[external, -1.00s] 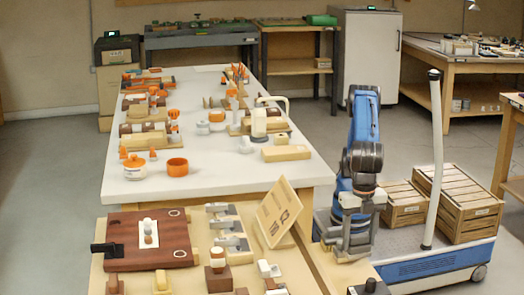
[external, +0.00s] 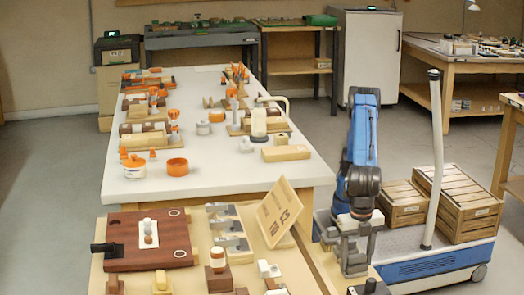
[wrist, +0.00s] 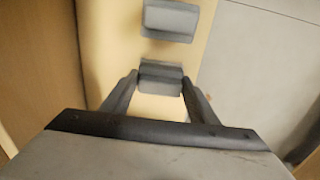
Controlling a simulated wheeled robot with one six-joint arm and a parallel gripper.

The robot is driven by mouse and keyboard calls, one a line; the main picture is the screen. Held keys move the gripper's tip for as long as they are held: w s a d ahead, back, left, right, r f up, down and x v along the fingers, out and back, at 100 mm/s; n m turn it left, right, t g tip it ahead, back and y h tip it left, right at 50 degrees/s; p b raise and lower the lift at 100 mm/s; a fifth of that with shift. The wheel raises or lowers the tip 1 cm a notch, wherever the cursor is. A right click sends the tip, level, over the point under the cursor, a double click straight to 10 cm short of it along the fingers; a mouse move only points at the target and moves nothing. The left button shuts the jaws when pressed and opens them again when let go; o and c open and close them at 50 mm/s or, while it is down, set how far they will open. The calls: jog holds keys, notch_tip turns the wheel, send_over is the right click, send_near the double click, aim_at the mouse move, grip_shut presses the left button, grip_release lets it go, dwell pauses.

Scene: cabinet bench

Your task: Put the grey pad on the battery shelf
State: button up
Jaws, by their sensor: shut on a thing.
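My gripper (wrist: 161,80) is shut on a grey block, which I take to be the grey pad (wrist: 160,77), in the wrist view. The pad sits between the two fingertips, over a pale wooden strip. In the external view my gripper (external: 355,268) points down at the right edge of the near bench, and the pad cannot be made out there. I cannot tell for sure which thing is the battery shelf.
A second grey block (wrist: 170,19) lies just beyond the pad on the pale strip. A slanted wooden board (external: 279,211) stands left of my gripper. Grey brackets (external: 230,228) and a dark red board (external: 150,240) lie further left. Slatted crates (external: 458,203) stand at right.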

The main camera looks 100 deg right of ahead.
aim_at(357, 255)
jog(key=o, duration=1.1)
jog(key=shift+c, duration=0.2)
notch_tip(357, 255, up, 12)
jog(key=shift+r, duration=0.1)
